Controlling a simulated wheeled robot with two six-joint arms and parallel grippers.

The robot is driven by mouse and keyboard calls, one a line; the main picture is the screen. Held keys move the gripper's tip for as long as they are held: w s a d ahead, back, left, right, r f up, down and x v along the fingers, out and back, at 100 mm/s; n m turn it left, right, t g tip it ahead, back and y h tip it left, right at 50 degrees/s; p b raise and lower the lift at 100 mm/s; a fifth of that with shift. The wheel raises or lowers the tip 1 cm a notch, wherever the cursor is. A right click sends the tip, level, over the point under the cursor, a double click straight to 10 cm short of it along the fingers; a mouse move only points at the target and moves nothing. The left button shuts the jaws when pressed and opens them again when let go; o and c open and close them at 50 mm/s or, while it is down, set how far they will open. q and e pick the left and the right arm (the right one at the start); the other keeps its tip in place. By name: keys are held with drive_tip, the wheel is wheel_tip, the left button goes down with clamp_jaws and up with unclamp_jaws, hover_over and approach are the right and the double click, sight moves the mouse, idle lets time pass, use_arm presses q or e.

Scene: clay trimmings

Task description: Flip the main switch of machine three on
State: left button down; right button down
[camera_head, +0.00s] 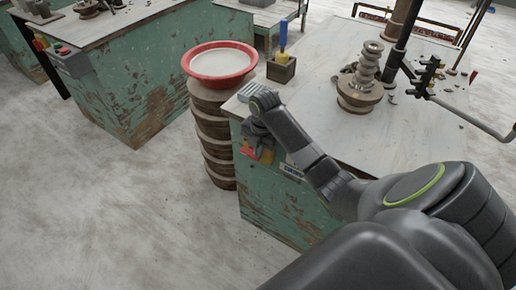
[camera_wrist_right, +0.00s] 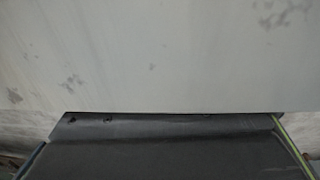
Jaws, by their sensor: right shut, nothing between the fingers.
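The near green machine (camera_head: 285,205) has a pale worn top and a small label plate (camera_head: 291,172) on its front. Yellow and red parts of a switch box (camera_head: 247,153) show on that front near its left corner. My right gripper (camera_head: 258,138) is shut and empty, hanging down in front of this box, and it hides most of it. I cannot tell whether it touches the switch, nor which way the switch stands. The right wrist view shows a pale blank surface and a dark form, no switch. My left gripper is out of view.
A red-rimmed basin (camera_head: 220,78) stands on a stack of round slabs (camera_head: 212,135) close left of the gripper. Another green machine (camera_head: 140,105) stands left; floor between is clear.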

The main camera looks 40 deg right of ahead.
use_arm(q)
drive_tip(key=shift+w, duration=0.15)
use_arm(e)
drive_tip(key=shift+s+t, duration=0.1)
drive_tip(key=shift+t, duration=0.2)
use_arm(q)
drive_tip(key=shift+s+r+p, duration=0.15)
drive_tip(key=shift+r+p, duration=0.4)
drive_tip(key=shift+p, duration=0.05)
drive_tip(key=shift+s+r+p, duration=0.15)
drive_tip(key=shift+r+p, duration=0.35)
drive_tip(key=shift+p, duration=0.05)
use_arm(e)
drive_tip(key=t, duration=0.1)
drive_tip(key=s+f+t+y, duration=0.1)
drive_tip(key=shift+s+d+f+t, duration=0.1)
drive_tip(key=shift+d+f+t, duration=0.1)
drive_tip(key=shift+d+t, duration=0.1)
drive_tip(key=shift+f, duration=0.15)
